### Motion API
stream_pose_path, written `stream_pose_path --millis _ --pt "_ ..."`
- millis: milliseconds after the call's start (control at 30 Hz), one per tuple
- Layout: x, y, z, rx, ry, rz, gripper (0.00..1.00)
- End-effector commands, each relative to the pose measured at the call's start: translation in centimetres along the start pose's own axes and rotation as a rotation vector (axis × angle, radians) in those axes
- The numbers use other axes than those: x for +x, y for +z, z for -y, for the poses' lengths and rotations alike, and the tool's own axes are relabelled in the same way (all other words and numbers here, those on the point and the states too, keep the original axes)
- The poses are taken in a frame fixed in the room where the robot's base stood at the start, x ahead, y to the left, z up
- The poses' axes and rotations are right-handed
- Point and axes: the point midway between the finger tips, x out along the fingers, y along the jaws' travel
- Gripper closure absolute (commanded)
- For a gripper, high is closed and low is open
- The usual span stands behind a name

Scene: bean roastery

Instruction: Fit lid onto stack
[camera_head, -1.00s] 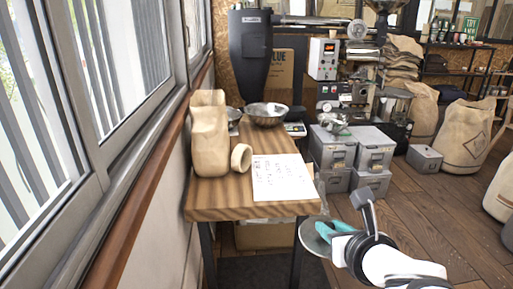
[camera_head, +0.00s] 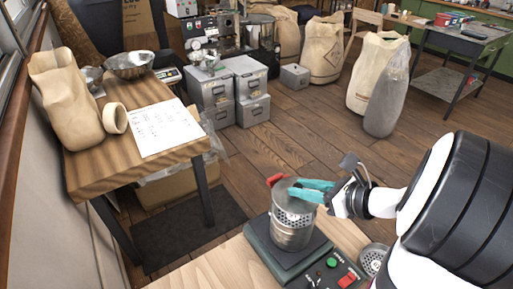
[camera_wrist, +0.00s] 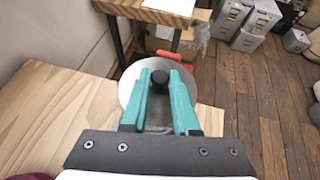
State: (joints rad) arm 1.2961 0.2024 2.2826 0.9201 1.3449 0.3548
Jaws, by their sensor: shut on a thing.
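My gripper (camera_head: 296,188), with teal fingers, is shut on the black knob of a round grey lid (camera_wrist: 160,106). The gripper also shows in the wrist view (camera_wrist: 160,78). The lid is roughly level, over the top of the stack (camera_head: 292,232), an upright metal cylinder with a perforated band. The stack stands on a dark green machine base (camera_head: 262,238). I cannot tell whether the lid touches the stack's rim. In the wrist view the lid hides most of the stack. Red clamp parts (camera_head: 275,180) show at the stack's far side.
The base has a panel with green and red buttons (camera_head: 347,281), on a light wooden bench (camera_head: 208,272). A small perforated metal piece (camera_head: 373,259) lies right of the panel. A wooden side table (camera_head: 90,165) with a bag, bowls and a paper sheet stands at the back left.

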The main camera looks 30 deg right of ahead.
Motion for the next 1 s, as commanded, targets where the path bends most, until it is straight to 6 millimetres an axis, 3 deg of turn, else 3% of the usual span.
stream_pose_path --millis 333,1000 --pt "1.8 -3.1 -0.1 0.003 0.0 0.0 1.0" --pt "1.7 -3.3 0.0 0.001 -0.002 0.0 1.0"
